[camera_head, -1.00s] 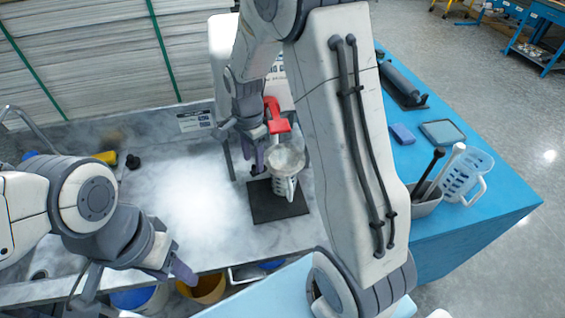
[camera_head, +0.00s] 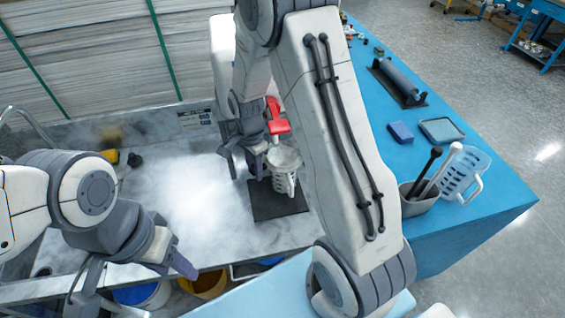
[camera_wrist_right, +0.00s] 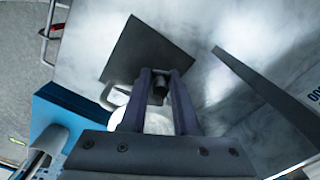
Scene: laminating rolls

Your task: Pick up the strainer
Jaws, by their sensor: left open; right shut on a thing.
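A pale, slotted jug-shaped vessel (camera_head: 284,180) with a handle stands on the dark mat (camera_head: 276,207) in the sink-side work area. My right gripper (camera_head: 262,160) is at its left side in the head view. In the right wrist view the gripper (camera_wrist_right: 159,78) is shut on a small dark cylindrical piece (camera_wrist_right: 158,92); I cannot tell whether it belongs to a strainer. The pale vessel (camera_wrist_right: 158,122) shows behind the fingers, partly hidden. A second pale slotted vessel (camera_head: 462,178) lies on the blue table. My left gripper (camera_head: 175,262) is open and empty.
A grey holder (camera_head: 418,207) with two handled tools stands on the blue table (camera_head: 440,240). A blue block (camera_head: 401,132), a flat tray (camera_head: 441,131) and a dark roller (camera_head: 400,80) lie beyond. A red object (camera_head: 278,126) is behind the vessel.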

